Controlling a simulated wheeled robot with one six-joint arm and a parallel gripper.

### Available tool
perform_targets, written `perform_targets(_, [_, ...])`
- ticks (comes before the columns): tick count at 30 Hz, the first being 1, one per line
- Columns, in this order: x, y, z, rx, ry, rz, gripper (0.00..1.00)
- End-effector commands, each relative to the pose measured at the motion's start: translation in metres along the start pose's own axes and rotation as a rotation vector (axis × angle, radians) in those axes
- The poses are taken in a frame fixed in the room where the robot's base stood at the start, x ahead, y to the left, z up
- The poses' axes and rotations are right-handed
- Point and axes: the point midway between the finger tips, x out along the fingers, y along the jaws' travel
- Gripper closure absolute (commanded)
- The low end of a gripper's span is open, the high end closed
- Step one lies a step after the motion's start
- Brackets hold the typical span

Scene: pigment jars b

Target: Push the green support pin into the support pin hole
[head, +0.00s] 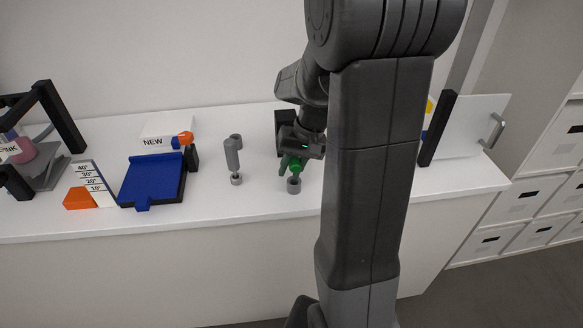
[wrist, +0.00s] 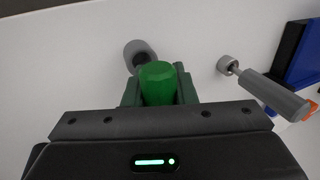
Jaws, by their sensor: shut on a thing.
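My gripper (head: 294,160) is shut on the green support pin (head: 295,165) above the white counter. In the wrist view, the green pin (wrist: 158,82) sits between the two fingers. A short grey round socket (head: 294,186), which looks like the support pin hole, stands on the counter just below and in front of the pin. It also shows in the wrist view (wrist: 136,50), just beyond the pin. The pin's lower end is hidden, so I cannot tell whether it touches the socket or is inside it.
A grey post with a round base (head: 233,155) stands left of my gripper. Further left are a blue tray (head: 152,182), a white box marked NEW (head: 158,136), an orange wedge (head: 80,198) and a black frame (head: 62,118). A white panel with a handle (head: 470,125) stands right.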

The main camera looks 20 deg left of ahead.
Motion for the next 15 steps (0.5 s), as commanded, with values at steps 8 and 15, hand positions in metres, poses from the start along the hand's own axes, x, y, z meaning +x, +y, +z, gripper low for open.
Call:
perform_targets(8, [0.0, 0.0, -0.007, 0.0, 0.0, 0.0, 0.98])
perform_targets(15, [0.0, 0.0, -0.013, 0.0, 0.0, 0.0, 0.98])
